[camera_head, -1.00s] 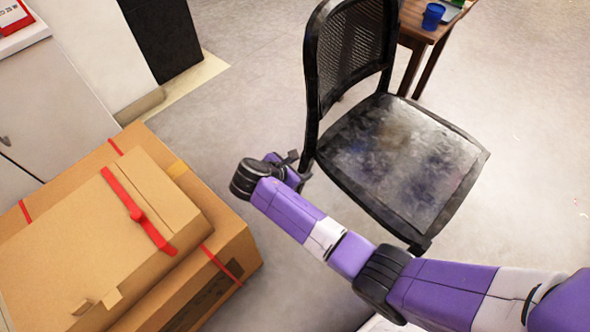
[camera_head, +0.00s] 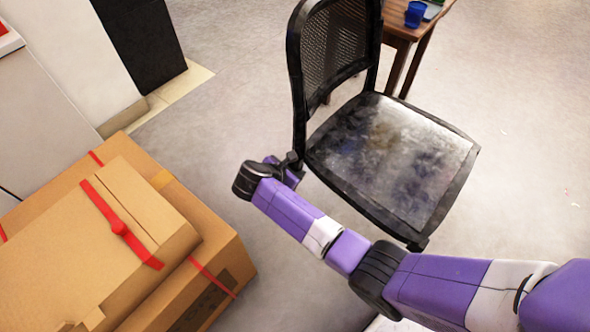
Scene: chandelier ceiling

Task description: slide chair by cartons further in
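The black chair (camera_head: 390,150) stands upright on the floor at the upper middle, with a woven backrest (camera_head: 337,48) and a worn, stained seat. My gripper (camera_head: 294,161) is at the chair's left side, by the foot of the backrest post where it meets the seat. It looks touching or very close. The fingers are small and partly hidden, so I cannot tell whether they are closed on the post. The cartons (camera_head: 95,240) are stacked at the lower left, tied with red straps, left of my gripper.
A small wooden table (camera_head: 398,32) with a blue cup (camera_head: 415,14) stands behind the chair. A white cabinet (camera_head: 55,110) and a black panel (camera_head: 140,40) are at the upper left. Open floor (camera_head: 530,120) lies right of the chair.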

